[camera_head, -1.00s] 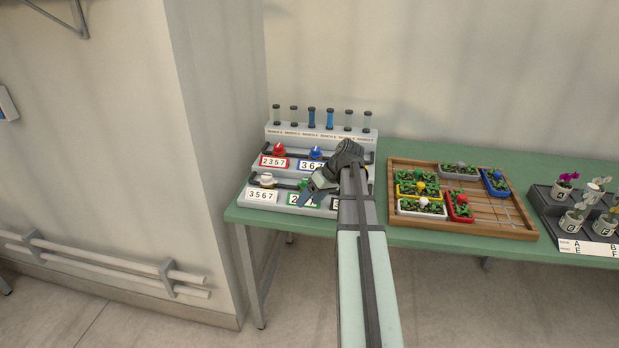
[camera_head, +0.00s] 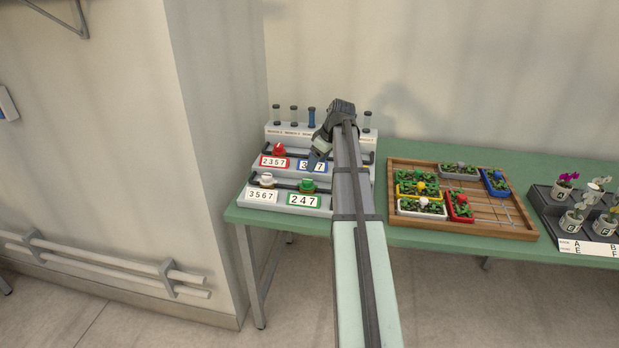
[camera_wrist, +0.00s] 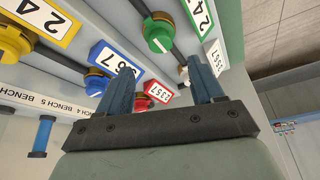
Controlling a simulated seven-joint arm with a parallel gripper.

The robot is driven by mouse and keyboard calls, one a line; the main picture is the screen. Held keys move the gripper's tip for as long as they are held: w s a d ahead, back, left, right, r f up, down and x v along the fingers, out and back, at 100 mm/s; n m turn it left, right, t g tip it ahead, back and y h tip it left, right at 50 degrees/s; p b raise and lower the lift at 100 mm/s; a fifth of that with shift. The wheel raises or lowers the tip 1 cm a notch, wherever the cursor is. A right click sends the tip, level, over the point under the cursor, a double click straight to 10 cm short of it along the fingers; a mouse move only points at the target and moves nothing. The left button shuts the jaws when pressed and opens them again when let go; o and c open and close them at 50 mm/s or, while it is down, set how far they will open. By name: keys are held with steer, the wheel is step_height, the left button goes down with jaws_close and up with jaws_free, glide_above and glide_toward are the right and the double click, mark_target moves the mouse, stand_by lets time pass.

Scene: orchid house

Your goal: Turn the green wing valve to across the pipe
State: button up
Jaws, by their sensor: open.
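The green wing valve (camera_head: 307,186) sits on the lower row of the grey valve stand, above the green-framed 247 plate (camera_head: 304,200). In the wrist view the green valve (camera_wrist: 158,32) is beyond my fingertips, near the top middle, with a pale mark on it. I cannot tell for sure how its wing lies against the dark pipe. My gripper (camera_head: 317,160) is above and behind the green valve, over the blue-framed plate, apart from the green valve. In the wrist view my gripper (camera_wrist: 160,68) is open with nothing between its two blue fingers.
The red valve (camera_head: 279,149) and white valve (camera_head: 267,179) stand close by. The yellow valve (camera_wrist: 14,40) shows in the wrist view. Tubes, one blue (camera_head: 311,117), stand along the stand's top. A wooden tray (camera_head: 500,222) of seedlings is at the right.

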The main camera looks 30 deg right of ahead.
mark_target(308, 180)
steer(key=x, duration=0.8)
steer(key=shift+w+a+f, duration=0.1)
steer(key=shift+w+f, duration=0.05)
steer(key=shift+f, duration=0.1)
steer(key=c, duration=1)
